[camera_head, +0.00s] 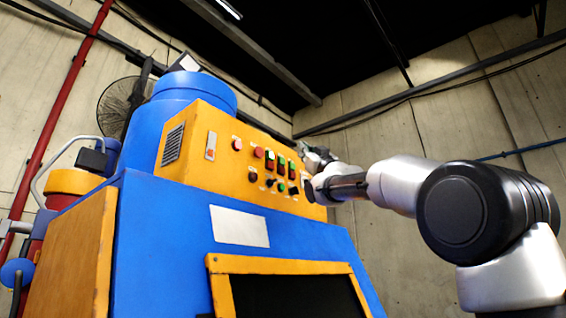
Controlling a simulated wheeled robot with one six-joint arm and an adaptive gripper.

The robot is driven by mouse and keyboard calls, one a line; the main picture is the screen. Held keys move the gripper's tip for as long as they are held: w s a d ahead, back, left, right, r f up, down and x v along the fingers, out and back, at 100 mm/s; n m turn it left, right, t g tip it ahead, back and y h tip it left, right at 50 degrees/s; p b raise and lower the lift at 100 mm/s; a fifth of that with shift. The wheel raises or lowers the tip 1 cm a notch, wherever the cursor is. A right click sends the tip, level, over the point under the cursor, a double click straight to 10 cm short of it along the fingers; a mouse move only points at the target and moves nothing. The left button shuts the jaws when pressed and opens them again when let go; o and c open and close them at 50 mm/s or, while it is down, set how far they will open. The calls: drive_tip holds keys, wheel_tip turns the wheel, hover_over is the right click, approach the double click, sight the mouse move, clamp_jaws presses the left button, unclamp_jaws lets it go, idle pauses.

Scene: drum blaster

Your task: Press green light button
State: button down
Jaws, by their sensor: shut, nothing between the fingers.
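The yellow control panel (222,165) sits on top of the blue machine and carries a row of lights and buttons. A green rectangular button (281,164) is in the upper row between red ones, and a small round green button (281,187) is below it. I cannot tell which of them is the green light button. My gripper (309,156) is at the panel's right end, to the right of the buttons, and is shut with nothing in it. Its fingertips are small and partly unclear against the panel. I cannot tell whether they touch it.
The blue machine body (150,230) fills the lower left, with a white label (239,226) and a yellow-framed dark opening (290,295). A red pipe (62,110) and a fan (120,105) stand at the left. Open space lies right of the machine before the concrete wall.

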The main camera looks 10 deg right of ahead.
drive_tip(key=shift+w+a, duration=0.8)
drive_tip(key=shift+w, duration=0.3)
drive_tip(key=shift+w+a, duration=0.75)
drive_tip(key=shift+w, duration=0.3)
drive_tip(key=shift+w+a, duration=0.25)
drive_tip(key=shift+w, duration=0.05)
drive_tip(key=shift+w+a, duration=0.25)
drive_tip(key=shift+w, duration=0.15)
idle(0.6)
drive_tip(key=shift+s, duration=0.1)
drive_tip(key=shift+s+d, duration=0.5)
drive_tip(key=shift+s, duration=0.1)
drive_tip(key=shift+s, duration=0.1)
drive_tip(key=s+d, duration=0.1)
drive_tip(key=s, duration=0.1)
drive_tip(key=s+d, duration=0.2)
idle(0.5)
